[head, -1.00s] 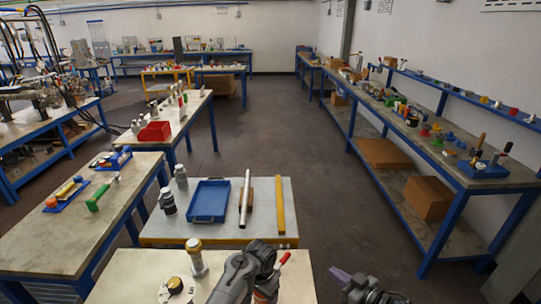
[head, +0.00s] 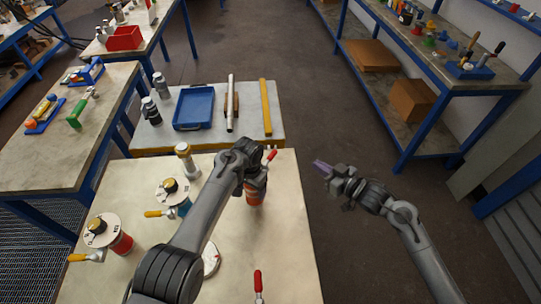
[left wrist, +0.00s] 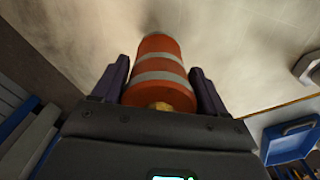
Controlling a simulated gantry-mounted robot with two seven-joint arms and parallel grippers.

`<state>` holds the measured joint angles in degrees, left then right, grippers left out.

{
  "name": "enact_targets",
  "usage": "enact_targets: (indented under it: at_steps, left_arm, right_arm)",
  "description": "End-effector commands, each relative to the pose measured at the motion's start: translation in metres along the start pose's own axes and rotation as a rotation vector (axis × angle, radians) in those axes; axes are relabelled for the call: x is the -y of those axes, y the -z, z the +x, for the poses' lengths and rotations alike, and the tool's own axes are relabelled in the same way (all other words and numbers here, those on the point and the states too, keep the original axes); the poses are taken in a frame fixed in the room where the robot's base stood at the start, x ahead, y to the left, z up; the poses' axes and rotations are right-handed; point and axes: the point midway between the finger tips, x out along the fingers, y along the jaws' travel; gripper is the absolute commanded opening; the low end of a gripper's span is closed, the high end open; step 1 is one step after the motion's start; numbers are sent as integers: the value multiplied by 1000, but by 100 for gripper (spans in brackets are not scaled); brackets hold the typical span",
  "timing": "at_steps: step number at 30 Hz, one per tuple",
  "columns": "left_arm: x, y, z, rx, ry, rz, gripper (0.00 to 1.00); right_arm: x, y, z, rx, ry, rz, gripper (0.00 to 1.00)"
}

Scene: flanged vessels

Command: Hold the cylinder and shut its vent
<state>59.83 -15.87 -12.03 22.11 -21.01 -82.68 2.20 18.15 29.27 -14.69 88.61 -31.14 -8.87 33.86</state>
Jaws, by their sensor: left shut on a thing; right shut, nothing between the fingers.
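A red-orange cylinder with pale grey bands (head: 254,196) is upright at the right part of the near wooden table. In the left wrist view the cylinder (left wrist: 158,72) is between the two dark fingers. My left gripper (head: 256,180) is shut on it; the gripper hides much of its top. A red lever (head: 271,156) sticks up at a tilt beside the gripper, apparently from the cylinder's top. I cannot clearly see its vent or how the vent is set. My right gripper (head: 324,168), with purple fingertips, is shut and empty, off the table's right edge.
A red vessel (head: 122,244) and a teal one (head: 184,207), both with flanged tops and yellow handles, stand at left on the table. A silver cylinder (head: 186,161) stands at the back. Another red handle (head: 258,281) is at the front. A blue tray (head: 194,124) lies beyond.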

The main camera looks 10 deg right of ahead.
Motion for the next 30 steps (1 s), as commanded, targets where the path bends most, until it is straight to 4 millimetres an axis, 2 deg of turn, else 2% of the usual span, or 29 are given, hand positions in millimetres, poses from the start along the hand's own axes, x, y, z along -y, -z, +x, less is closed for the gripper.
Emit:
enact_targets:
  at_steps: [5,6,10,22,26,30]
  left_arm:
    - [0,-1,1,1,0,-1,15]
    - [0,-1,1,1,0,-1,79]
    - [0,0,1,1,0,-1,99]
    - [0,1,-6,-2,-2,1,100]
    - [-1,1,-19,-3,-3,0,100]
    - [0,1,-43,-5,-1,0,100]
  right_arm:
    - [0,0,0,0,0,0,0]
    - [0,0,0,0,0,0,0]
    - [0,0,0,0,0,0,0]
    - [0,0,0,0,0,0,0]
    - [0,0,0,0,0,0,0]
    - [0,0,0,0,0,0,0]
